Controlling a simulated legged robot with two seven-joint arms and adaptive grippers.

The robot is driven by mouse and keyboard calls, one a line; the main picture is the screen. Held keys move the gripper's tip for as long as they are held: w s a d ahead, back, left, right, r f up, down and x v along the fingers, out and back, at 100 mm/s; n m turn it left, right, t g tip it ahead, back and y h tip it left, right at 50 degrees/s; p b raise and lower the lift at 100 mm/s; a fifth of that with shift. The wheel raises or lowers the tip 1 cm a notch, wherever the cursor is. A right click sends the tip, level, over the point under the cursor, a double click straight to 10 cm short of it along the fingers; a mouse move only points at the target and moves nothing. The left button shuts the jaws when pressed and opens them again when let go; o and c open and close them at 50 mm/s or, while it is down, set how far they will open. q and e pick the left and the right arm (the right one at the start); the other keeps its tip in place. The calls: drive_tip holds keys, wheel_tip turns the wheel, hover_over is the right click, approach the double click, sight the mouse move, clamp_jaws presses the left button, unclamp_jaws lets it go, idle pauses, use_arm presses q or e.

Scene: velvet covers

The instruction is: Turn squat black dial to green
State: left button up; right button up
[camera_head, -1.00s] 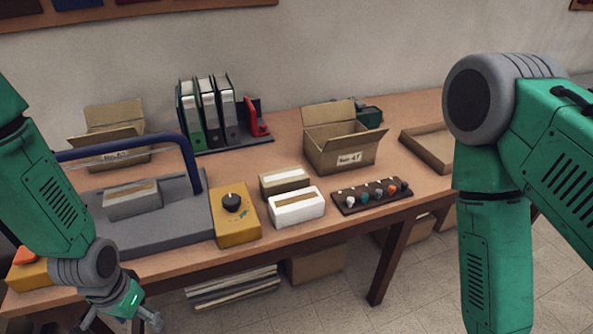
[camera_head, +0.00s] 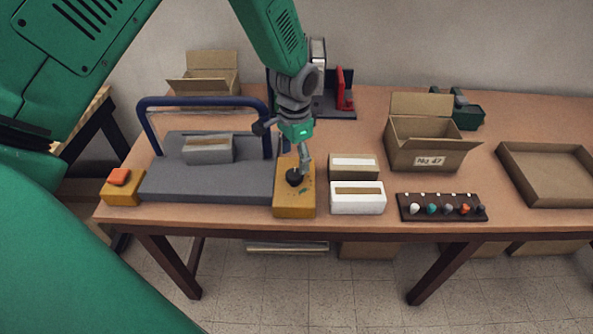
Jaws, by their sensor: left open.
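The squat black dial (camera_head: 295,178) sits on top of a yellow box (camera_head: 294,205) near the table's front edge. A small green mark shows on the box just in front of the dial. Which way the dial points is too small to tell. My left gripper (camera_head: 284,150) is open and empty, right over the dial, with one finger down close to it. Whether that finger touches the dial I cannot tell. My right gripper is out of view.
A grey platform with a blue bar (camera_head: 205,101) and an orange button (camera_head: 119,177) stand left of the box. Small cartons (camera_head: 357,204) stand close on its right. A knob rack (camera_head: 442,207), an open carton (camera_head: 428,150) and a tray (camera_head: 553,172) lie further right.

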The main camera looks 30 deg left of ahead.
sight(295, 173)
use_arm(q)
wheel_tip(295, 173, down, 5)
drive_tip(key=shift+s+d+f, duration=0.1)
drive_tip(key=shift+a+f, duration=0.5)
drive_tip(key=shift+d+r, duration=0.15)
drive_tip(key=shift+d, duration=0.25)
drive_tip(key=c, duration=1.1)
